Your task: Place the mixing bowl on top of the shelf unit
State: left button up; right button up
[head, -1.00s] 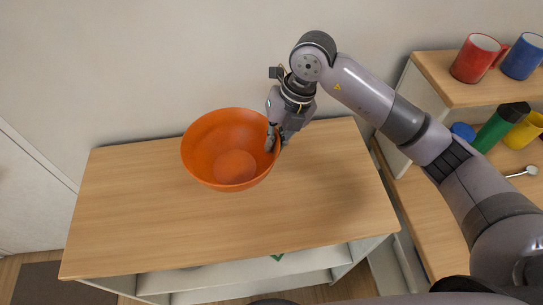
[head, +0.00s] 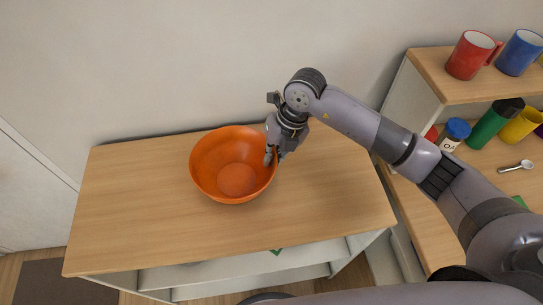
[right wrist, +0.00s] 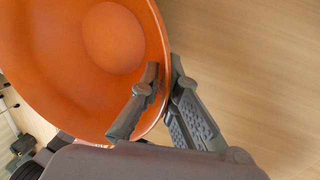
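The orange mixing bowl (head: 215,184) is upright over the wooden top of the shelf unit (head: 130,235), left of centre. It also shows in the right wrist view (right wrist: 60,60), and it looks empty. My right gripper (head: 274,156) is at the bowl's right rim. In the right wrist view the right gripper (right wrist: 165,85) has one finger inside the bowl and the other outside, with the rim pinched between them. I cannot tell whether the bowl's base touches the wooden top. My left gripper is not in view.
The wooden top is otherwise clear, and a wall (head: 200,60) stands behind it. To the right, another unit (head: 430,65) holds a red mug (head: 468,57) and a blue mug (head: 518,54). Below them are a green container (head: 490,126), a yellow cup (head: 518,128) and a spoon (head: 517,166).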

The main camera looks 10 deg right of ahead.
jog(key=o, duration=0.4)
jog(key=shift+o, duration=0.2)
jog(key=shift+r, duration=0.1)
jog(key=b+v, duration=0.3)
jog(key=v, duration=0.9)
